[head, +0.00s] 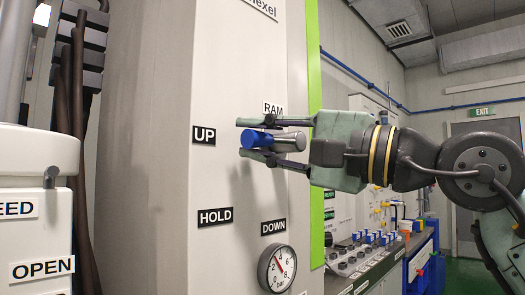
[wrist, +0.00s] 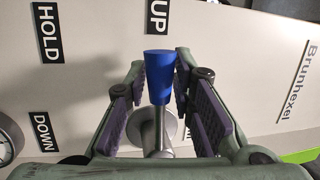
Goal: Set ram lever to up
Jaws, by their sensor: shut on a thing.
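The ram lever (head: 255,140) has a blue knob and a grey metal stem and hub on the pale machine panel. The lever's blue knob (wrist: 160,78) also shows in the wrist view, pointing towards the UP label (wrist: 157,15). In the head view the knob lies right of the UP label (head: 203,135) and above the HOLD label (head: 215,217). My gripper (head: 246,138) reaches in from the right, with one finger above the lever and one below, and is shut on it. The exact pad contact is hard to see.
The DOWN label (head: 273,227) and a round gauge (head: 277,268) are below the lever. The RAM label (head: 273,107) is just above my upper finger. A white unit marked OPEN (head: 42,268) stands at the left. A bench with blue-topped switches (head: 375,240) is behind, at right.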

